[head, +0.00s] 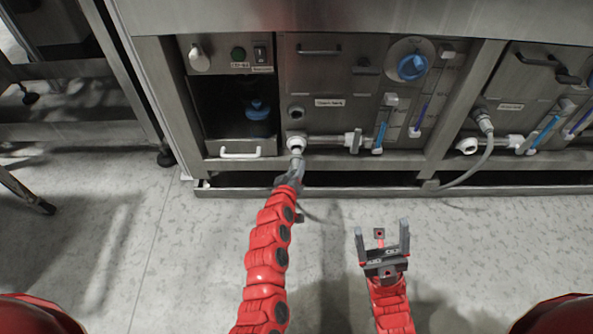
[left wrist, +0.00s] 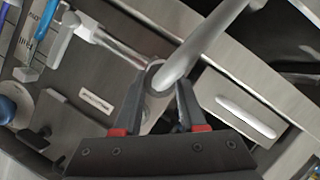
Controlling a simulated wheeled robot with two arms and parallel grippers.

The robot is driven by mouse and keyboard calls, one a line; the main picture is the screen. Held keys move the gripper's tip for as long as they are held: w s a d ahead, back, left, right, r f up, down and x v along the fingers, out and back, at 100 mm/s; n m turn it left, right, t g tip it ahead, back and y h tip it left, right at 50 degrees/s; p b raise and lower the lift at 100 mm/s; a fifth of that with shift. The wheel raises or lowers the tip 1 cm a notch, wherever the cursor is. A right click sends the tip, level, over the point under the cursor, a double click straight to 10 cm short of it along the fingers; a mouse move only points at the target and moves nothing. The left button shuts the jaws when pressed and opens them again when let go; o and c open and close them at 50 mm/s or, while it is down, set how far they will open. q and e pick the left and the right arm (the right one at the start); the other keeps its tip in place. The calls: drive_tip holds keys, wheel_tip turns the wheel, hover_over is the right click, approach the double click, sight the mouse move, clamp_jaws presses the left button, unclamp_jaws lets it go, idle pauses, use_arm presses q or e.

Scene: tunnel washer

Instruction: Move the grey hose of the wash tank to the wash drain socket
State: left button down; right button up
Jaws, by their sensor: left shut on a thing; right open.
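The grey hose (head: 297,164) of the wash tank has its end in my left gripper (head: 291,182). In the left wrist view the fingers (left wrist: 157,112) are shut around the grey hose end, and a pale grey length of hose (left wrist: 205,42) runs off to the upper right. The hose end is right at the white pipe elbow (head: 297,140) low on the middle panel; I cannot tell whether it is seated in it. A round socket (head: 296,113) above the elbow looks empty. My right gripper (head: 382,243) is open and empty above the floor.
A white drawer handle (head: 241,153) is to the left. A second hose (head: 484,160) hangs from the right module. The floor in front is clear.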

use_arm(q)
drive_tip(key=shift+r, duration=0.15)
drive_tip(key=shift+w, duration=0.9)
drive_tip(key=shift+w, duration=0.4)
idle(0.5)
drive_tip(key=shift+c, duration=2)
unclamp_jaws()
